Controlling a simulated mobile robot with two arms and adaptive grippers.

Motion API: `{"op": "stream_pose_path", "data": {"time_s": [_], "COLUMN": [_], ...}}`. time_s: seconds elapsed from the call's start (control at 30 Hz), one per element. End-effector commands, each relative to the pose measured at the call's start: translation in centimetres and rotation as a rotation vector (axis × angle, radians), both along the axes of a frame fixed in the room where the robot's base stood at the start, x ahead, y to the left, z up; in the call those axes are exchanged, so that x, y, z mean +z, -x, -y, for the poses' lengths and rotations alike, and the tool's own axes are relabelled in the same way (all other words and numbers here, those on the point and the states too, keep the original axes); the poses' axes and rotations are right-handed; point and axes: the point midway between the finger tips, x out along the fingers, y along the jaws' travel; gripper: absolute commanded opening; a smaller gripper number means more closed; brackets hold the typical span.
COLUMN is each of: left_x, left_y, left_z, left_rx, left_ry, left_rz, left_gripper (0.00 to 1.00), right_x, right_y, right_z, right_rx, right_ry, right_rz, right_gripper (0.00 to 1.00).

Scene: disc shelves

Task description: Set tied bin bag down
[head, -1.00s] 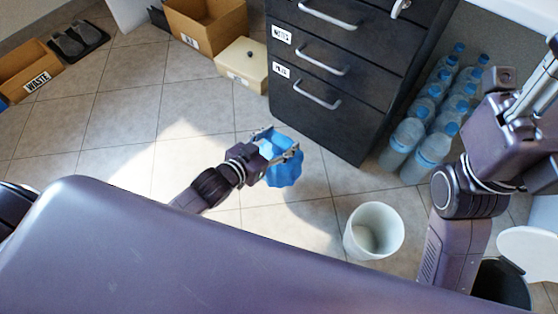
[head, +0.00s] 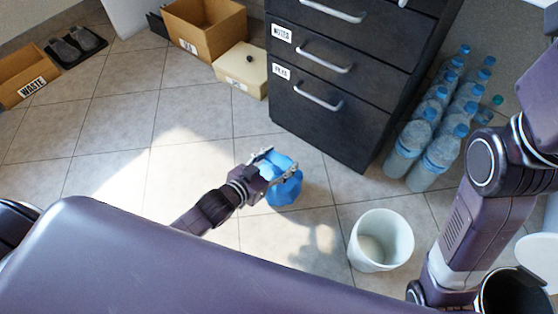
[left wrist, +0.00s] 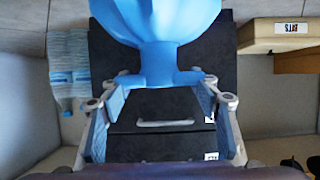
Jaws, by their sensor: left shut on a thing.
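The tied bin bag (head: 285,190) is blue and bunched. In the head view it hangs at the tip of my left gripper (head: 270,171), over the tiled floor in front of the dark drawer cabinet (head: 325,122). In the left wrist view the bag (left wrist: 165,18) fills the top middle, and its narrow neck sits between the two fingers of the left gripper (left wrist: 160,82), which are shut on it. A shadow lies on the tiles below and right of the bag, so it looks held above the floor. My right gripper is out of view.
An empty white bin (head: 382,240) stands right of the bag. Several water bottles (head: 440,125) stand beside the cabinet. Cardboard boxes (head: 207,30), a cream box (head: 241,70) and a tray with shoes (head: 77,45) are at the back. Tiles to the left are clear.

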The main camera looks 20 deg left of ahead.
Motion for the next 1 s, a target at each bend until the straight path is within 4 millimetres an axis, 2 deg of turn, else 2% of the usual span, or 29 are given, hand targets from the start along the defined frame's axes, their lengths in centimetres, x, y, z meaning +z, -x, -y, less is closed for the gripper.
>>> {"op": "stream_pose_path", "data": {"time_s": [0.17, 0.2, 0.33, 0.7, 0.8, 0.9, 1.0], "left_x": [0.0, -0.2, -0.2, 0.2, 0.5, 1.2, 2.0], "left_y": [-0.1, 0.0, 0.0, 0.0, 0.8, 2.1, 3.7], "left_z": [0.0, 0.0, 0.0, 0.0, -0.3, -0.8, -1.4], "left_rx": [0.000, 0.000, 0.000, 0.000, 0.000, 0.001, 0.001], "left_ry": [0.001, 0.000, 0.000, -0.001, -0.001, -0.002, -0.002], "left_rz": [0.004, 0.000, 0.000, 0.000, -0.003, -0.005, -0.006], "left_gripper": [0.01, 0.58, 0.72, 0.74, 0.74, 0.74, 0.74], "right_x": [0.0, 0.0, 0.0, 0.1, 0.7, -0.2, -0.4], "right_y": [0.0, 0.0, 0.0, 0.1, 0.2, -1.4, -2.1], "right_z": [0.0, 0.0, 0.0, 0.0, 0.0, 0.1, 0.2], "right_rx": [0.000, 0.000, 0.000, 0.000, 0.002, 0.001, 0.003], "right_ry": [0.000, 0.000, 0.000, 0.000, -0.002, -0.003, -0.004], "right_rz": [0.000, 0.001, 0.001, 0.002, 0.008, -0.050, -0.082], "right_gripper": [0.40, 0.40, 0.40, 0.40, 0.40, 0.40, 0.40]}}
